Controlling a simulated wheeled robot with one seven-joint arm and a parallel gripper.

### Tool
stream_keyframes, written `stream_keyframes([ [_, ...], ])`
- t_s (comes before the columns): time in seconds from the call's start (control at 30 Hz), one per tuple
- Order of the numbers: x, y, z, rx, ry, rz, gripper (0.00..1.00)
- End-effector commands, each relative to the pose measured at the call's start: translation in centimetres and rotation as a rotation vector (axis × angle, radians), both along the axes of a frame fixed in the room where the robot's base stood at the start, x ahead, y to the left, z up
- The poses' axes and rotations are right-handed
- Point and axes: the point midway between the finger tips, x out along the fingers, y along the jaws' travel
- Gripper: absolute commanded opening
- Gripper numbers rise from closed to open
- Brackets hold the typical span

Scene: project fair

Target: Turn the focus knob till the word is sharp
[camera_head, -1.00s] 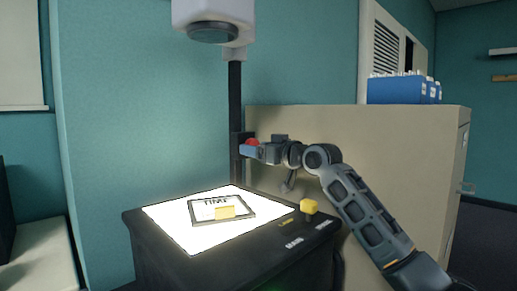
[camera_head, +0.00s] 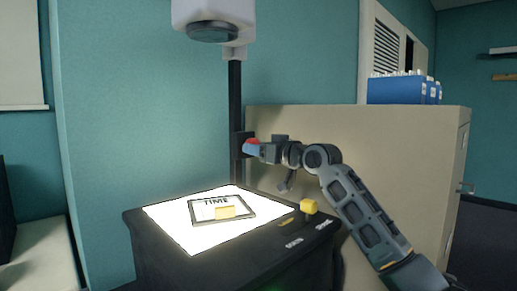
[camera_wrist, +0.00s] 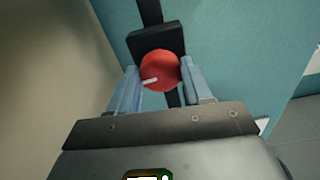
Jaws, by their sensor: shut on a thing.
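The red focus knob (camera_wrist: 160,70) sits on a black block on the projector's post, with a white mark pointing to the lower left in the wrist view. My gripper (camera_wrist: 161,84) is shut on the knob, one blue finger on each side. In the head view my gripper (camera_head: 251,148) hides most of the knob. The overhead projector (camera_head: 235,240) has a brightly lit top. A framed slide (camera_head: 247,212) lies on it with the dark word "TIME", small in this view, and a yellow block covers part of the slide. The projector head (camera_head: 213,32) is above.
A yellow knob or block (camera_head: 309,206) sits at the projector's right edge, near printed labels. A beige cabinet (camera_head: 400,150) stands behind my arm, with blue boxes (camera_head: 395,90) on top. No projected picture is in view.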

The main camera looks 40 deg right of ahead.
Motion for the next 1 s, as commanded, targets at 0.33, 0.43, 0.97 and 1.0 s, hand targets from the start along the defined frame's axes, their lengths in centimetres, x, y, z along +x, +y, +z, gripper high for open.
stream_keyframes([
  [0.33,0.10,0.28,0.33,0.346,0.013,0.003,0.19],
  [0.43,0.07,0.22,0.21,0.404,0.014,0.002,0.19],
  [0.97,0.00,0.06,0.04,0.430,0.013,0.000,0.63],
  [1.0,0.01,0.07,0.03,0.430,0.014,0.000,0.67],
])
